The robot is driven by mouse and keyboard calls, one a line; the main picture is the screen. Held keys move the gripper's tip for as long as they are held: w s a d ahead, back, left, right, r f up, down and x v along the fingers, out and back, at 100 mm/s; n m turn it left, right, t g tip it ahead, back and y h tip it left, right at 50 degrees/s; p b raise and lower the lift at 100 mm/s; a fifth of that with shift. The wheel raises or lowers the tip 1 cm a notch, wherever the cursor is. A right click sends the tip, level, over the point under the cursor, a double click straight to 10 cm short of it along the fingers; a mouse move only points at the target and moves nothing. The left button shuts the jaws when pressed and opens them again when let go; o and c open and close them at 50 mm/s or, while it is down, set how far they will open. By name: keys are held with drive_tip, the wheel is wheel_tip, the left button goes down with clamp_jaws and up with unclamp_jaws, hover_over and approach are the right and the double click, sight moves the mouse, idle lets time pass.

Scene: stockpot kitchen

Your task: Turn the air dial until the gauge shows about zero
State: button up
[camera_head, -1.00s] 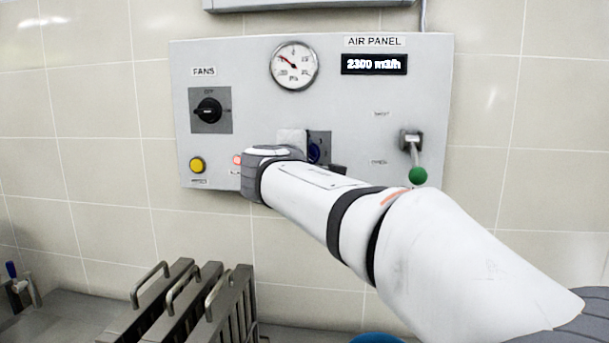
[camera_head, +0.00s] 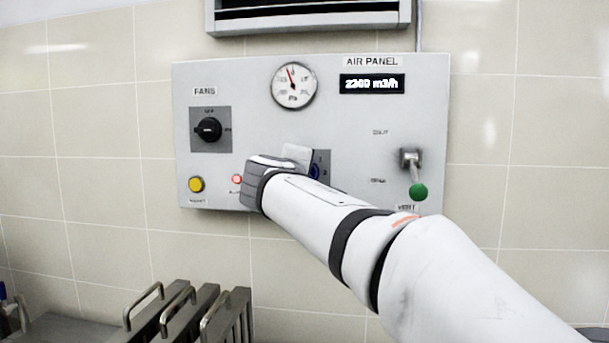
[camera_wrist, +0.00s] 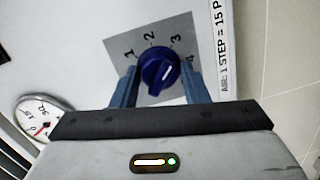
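The air dial is a blue round knob (camera_wrist: 158,70) on a grey plate marked 1 to 4. My gripper (camera_wrist: 159,76) has one finger on each side of the knob, with a small gap seeming to show on both sides. In the head view my wrist hides most of the dial; a bit of its plate (camera_head: 323,160) shows. The round gauge (camera_head: 294,85) has its red needle just left of straight up. It also shows at the left of the wrist view (camera_wrist: 42,118).
The panel (camera_head: 240,80) also carries a black fans switch (camera_head: 208,130), a yellow button (camera_head: 196,184), a lit red lamp (camera_head: 236,179), a green-knobbed lever (camera_head: 418,191) and a blurred display (camera_head: 372,84). Metal filters with handles (camera_head: 190,315) stand below left.

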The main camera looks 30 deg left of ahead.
drive_tip(key=o, duration=0.4)
drive_tip(key=b+v, duration=0.2)
drive_tip(key=v, duration=0.5)
drive_tip(key=shift+s+d, duration=0.1)
drive_tip(key=shift+s, duration=0.3)
